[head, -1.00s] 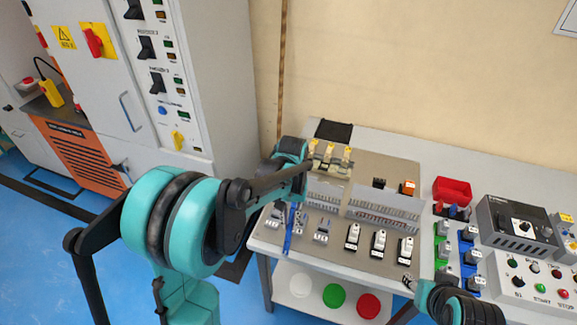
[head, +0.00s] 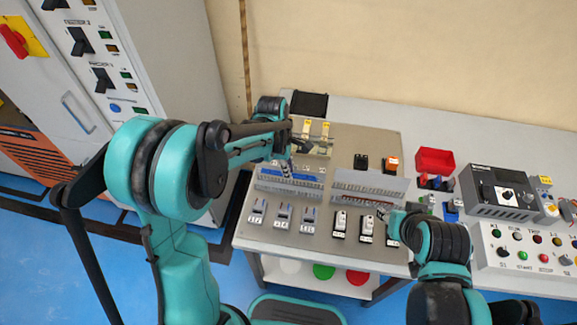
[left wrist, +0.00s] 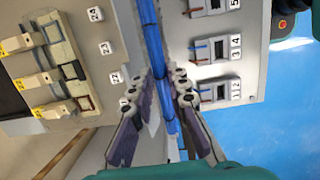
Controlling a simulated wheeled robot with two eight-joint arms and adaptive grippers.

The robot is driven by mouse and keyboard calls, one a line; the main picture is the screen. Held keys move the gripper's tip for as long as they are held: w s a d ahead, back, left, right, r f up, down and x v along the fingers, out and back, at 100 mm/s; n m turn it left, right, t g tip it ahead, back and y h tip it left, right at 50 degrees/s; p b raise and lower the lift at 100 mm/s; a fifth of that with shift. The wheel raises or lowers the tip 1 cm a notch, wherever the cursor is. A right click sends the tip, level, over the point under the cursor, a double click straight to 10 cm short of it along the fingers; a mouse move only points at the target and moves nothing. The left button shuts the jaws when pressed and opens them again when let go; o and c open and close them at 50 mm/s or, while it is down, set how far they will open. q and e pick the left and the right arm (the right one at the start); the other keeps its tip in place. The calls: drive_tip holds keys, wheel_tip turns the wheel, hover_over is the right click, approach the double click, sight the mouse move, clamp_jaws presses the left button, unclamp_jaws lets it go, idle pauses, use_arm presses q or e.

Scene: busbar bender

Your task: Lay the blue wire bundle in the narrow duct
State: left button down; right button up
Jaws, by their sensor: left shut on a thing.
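The blue wire bundle (head: 304,178) runs lengthwise along the left slotted grey duct (head: 287,193) on the panel. How deep it sits in the duct I cannot tell. In the left wrist view the bundle (left wrist: 151,45) passes between the fingers of my left gripper (left wrist: 167,82), which is shut on it. In the head view my left gripper (head: 287,163) is over the middle of this duct, its arm partly hiding it. A second slotted duct (head: 368,190) lies to the right. My right gripper (head: 396,224) is beside the white switches, its fingers too small to judge.
Grey terminal blocks (head: 283,214) and white switches (head: 339,225) stand in front of the ducts. Yellow-tipped parts (head: 316,136) stand behind the left duct. A red bin (head: 434,161) and a black control box (head: 505,193) are at the right.

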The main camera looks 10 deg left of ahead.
use_arm(q)
drive_tip(key=shift+f+b, duration=1.95)
drive_tip(key=shift+f, duration=1.1)
drive_tip(key=c, duration=1.4)
unclamp_jaws()
drive_tip(key=shift+r, duration=0.15)
drive_tip(key=r, duration=0.4)
drive_tip(key=a+r, duration=0.1)
drive_tip(key=r, duration=0.2)
drive_tip(key=a+r, duration=0.1)
drive_tip(key=r, duration=0.3)
drive_tip(key=shift+r, duration=0.35)
drive_tip(key=s+a+r+m+t+y, duration=0.1)
drive_tip(key=s+a+m+t, duration=0.1)
drive_tip(key=s+m, duration=0.6)
drive_tip(key=s+a+r+m+t, duration=0.1)
drive_tip(key=s+a+m+t, duration=0.2)
drive_tip(key=s+m+t, duration=0.2)
drive_tip(key=s+m, duration=0.3)
drive_tip(key=m, duration=0.2)
drive_tip(key=shift+s+y, duration=0.25)
drive_tip(key=shift+y, duration=0.15)
